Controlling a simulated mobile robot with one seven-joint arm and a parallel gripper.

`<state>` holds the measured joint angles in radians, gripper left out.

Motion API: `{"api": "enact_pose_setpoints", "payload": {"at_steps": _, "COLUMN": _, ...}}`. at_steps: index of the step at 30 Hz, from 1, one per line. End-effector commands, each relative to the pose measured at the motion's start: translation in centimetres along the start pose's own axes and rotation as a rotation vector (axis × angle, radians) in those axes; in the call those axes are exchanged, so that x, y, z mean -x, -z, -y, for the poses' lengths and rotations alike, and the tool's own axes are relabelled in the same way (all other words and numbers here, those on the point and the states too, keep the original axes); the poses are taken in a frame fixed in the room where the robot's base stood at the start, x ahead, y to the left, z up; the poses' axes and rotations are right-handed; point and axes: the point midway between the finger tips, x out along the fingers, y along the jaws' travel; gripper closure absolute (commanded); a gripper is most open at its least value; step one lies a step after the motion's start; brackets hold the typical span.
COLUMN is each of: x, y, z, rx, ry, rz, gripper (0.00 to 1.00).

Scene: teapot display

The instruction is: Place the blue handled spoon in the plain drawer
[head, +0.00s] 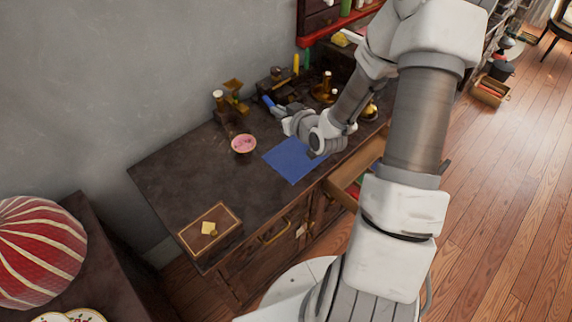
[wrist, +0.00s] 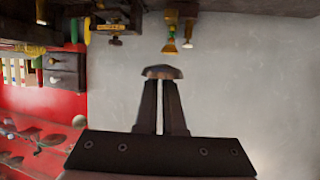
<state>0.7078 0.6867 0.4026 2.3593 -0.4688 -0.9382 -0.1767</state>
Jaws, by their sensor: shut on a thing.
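My gripper (head: 276,108) is above the back part of the dark cabinet top, pointing to the upper left in the head view. A blue piece (head: 267,102), which looks like the spoon's handle, shows at its fingertips. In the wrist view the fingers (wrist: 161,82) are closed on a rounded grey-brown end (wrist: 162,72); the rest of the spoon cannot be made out. An open drawer (head: 345,183) sticks out from the cabinet front, with green and red contents partly visible. My arm hides part of it, so I cannot tell whether it is the plain one.
A red-edged shelf (head: 325,35) hangs on the wall behind. The left of the top is mostly clear.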

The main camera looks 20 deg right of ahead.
Motion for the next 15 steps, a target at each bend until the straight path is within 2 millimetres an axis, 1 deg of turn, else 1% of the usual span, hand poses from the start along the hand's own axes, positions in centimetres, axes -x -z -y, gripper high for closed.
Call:
{"api": "enact_pose_setpoints", "payload": {"at_steps": 1, "x": 0.1, "y": -1.0, "z": -1.2, "rx": 0.003, "ry": 0.006, "rz": 0.001, "gripper": 1.0}}
{"api": "enact_pose_setpoints", "payload": {"at_steps": 8, "x": 1.3, "y": -3.7, "z": -4.8, "rx": 0.024, "ry": 0.06, "rz": 0.0, "gripper": 1.0}}
{"api": "enact_pose_setpoints", "payload": {"at_steps": 15, "x": 3.3, "y": -7.2, "z": -8.4, "rx": 0.045, "ry": 0.11, "rz": 0.001, "gripper": 1.0}}
